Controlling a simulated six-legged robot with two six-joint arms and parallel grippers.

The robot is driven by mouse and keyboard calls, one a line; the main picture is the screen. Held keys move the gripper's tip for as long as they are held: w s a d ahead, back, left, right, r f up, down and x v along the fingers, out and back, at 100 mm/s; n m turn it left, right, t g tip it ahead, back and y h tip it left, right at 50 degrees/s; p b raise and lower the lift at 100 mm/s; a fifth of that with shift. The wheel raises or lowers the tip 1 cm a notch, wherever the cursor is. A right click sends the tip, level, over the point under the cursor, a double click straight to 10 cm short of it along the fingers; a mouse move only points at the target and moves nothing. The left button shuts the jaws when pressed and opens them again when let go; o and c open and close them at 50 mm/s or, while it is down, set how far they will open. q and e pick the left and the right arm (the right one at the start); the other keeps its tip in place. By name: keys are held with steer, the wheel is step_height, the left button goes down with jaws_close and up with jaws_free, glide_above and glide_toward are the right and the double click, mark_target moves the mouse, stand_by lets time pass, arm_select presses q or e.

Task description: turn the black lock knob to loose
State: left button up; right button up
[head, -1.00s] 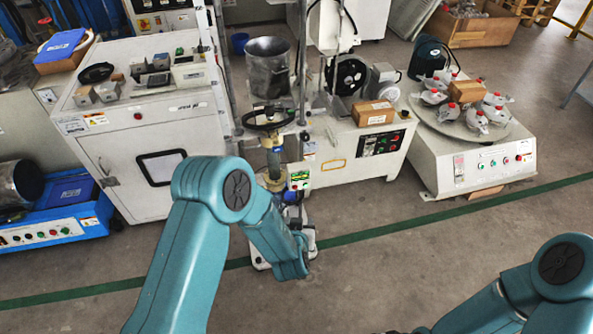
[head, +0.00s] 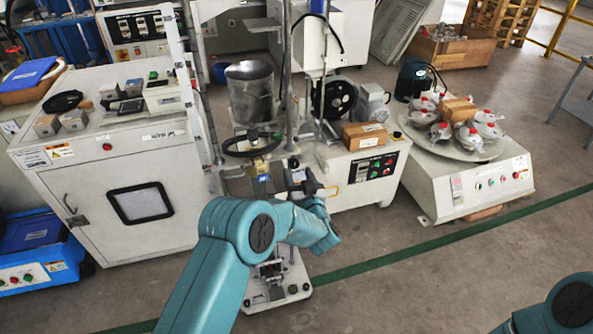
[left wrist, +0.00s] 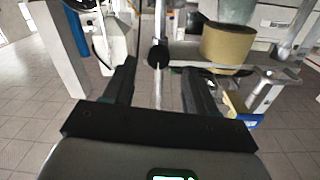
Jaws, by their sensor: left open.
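A round black knob (left wrist: 158,56) sits on a slim vertical metal post in the left wrist view. It appears between the two fingers of my left gripper (left wrist: 160,75), which are open and apart on either side of it. I see no contact, and how far it lies beyond the tips is hard to tell. In the head view my left gripper (head: 310,183) reaches toward the machine with the upright posts; the knob is not clear there. My right gripper is out of view; only part of my right arm shows at the lower right.
A black handwheel (head: 251,145) and a metal cylinder (head: 250,92) stand by the posts. A white cabinet (head: 112,165) is at left, a control box (head: 376,172) to the right, and a round table with red-capped parts (head: 455,138) farther right.

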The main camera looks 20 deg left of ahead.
mark_target(295, 166)
arm_select(q)
steer(key=shift+x, duration=1.15)
steer(key=shift+w+a, duration=0.15)
steer(key=shift+w, duration=0.2)
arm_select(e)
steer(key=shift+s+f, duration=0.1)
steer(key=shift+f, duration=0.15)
